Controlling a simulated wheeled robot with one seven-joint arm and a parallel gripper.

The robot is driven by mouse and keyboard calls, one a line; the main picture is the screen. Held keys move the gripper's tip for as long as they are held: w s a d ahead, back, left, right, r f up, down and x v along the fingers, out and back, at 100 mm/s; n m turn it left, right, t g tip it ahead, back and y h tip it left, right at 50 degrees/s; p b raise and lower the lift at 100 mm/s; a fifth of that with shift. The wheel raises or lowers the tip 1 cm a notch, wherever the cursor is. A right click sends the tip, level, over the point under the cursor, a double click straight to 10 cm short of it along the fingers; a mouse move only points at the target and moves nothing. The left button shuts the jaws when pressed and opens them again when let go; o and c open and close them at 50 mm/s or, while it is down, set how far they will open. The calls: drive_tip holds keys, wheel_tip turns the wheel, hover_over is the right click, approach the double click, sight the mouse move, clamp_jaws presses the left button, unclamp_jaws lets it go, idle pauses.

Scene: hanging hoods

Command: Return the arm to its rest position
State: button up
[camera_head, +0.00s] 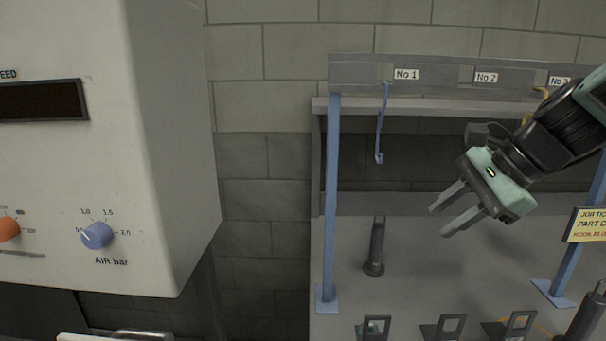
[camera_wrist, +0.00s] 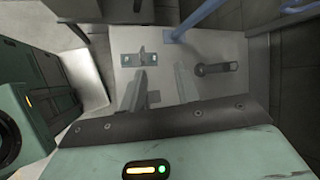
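My gripper (camera_head: 446,217) is at the right in the head view, above the grey bench and in front of the rack. Its two fingers point down and left and stand apart with nothing between them. In the wrist view the open gripper (camera_wrist: 157,92) shows both fingers over the light bench top (camera_wrist: 205,60). My arm comes in from the right edge of the head view.
A blue hook (camera_head: 380,125) hangs under the No 1 label. A dark post (camera_head: 375,247) stands on the bench (camera_head: 345,290), with several brackets (camera_head: 373,328) along the front. A blue upright (camera_head: 330,200) and a sign (camera_head: 587,225) flank the space. A large control box (camera_head: 170,150) fills the left.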

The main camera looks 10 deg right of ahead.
drive_tip(key=s+a+f+n+g+h, duration=0.2)
drive_tip(key=s+a+f+n, duration=0.3)
drive_tip(key=n, duration=0.8)
drive_tip(key=s+a+f+n+g+h, duration=0.2)
drive_tip(key=s+a+f+n, duration=0.4)
drive_tip(key=s+a+n, duration=0.5)
drive_tip(key=shift+s+a+f+n+g+h, duration=0.2)
drive_tip(key=shift+a+n+g+h, duration=0.25)
drive_tip(key=shift+a+n, duration=0.55)
